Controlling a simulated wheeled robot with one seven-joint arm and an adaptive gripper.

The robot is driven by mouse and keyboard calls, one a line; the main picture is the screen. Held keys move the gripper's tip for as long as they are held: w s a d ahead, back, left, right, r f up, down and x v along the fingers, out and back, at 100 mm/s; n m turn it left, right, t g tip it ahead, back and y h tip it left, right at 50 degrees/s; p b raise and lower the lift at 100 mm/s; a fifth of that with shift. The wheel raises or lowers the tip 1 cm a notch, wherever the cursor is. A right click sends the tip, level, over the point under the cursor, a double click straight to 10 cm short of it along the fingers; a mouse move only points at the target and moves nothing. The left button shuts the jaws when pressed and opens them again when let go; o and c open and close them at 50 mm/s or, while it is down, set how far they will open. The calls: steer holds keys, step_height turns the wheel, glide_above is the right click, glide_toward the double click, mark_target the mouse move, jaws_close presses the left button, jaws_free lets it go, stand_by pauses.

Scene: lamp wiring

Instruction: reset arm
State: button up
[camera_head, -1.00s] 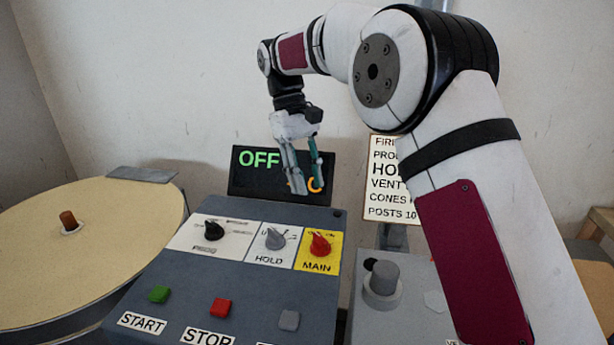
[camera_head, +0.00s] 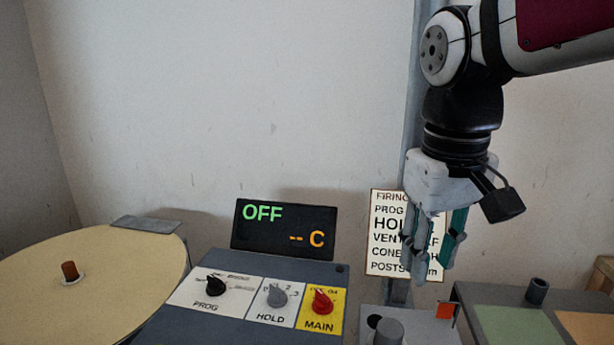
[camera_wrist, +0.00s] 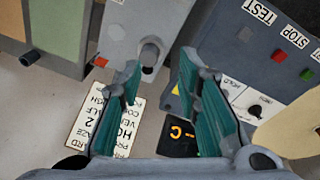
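My gripper (camera_head: 432,255) hangs pointing down at the right in the head view, in front of the white notice board. It also shows in the wrist view (camera_wrist: 158,88), where its two green-padded fingers stand apart with nothing between them. The control panel (camera_head: 200,325) stands to the left of the gripper. It carries a black PROG knob (camera_head: 215,284), a grey HOLD knob (camera_head: 277,295) and a red MAIN knob (camera_head: 322,301). The display (camera_head: 284,229) behind them reads OFF and "-- C".
The white notice board (camera_head: 385,265) is partly hidden by my gripper. A grey box (camera_head: 445,335) with a round post (camera_head: 388,332) stands below the gripper. A round cream-topped kiln-like drum (camera_head: 90,270) is at left. Green and tan panels (camera_head: 515,328) are at right.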

steer(key=s+d+f+m+t, duration=0.1)
steer(key=s+d+f, duration=0.1)
steer(key=s, duration=0.4)
steer(key=s+d+f+m+t, duration=0.1)
steer(key=s+f+t, duration=0.1)
steer(key=s, duration=0.4)
steer(key=shift+d+f+m+y+p, duration=0.3)
steer(key=shift+d+f, duration=0.1)
steer(key=shift+f, duration=0.5)
steer(key=shift+s, duration=0.1)
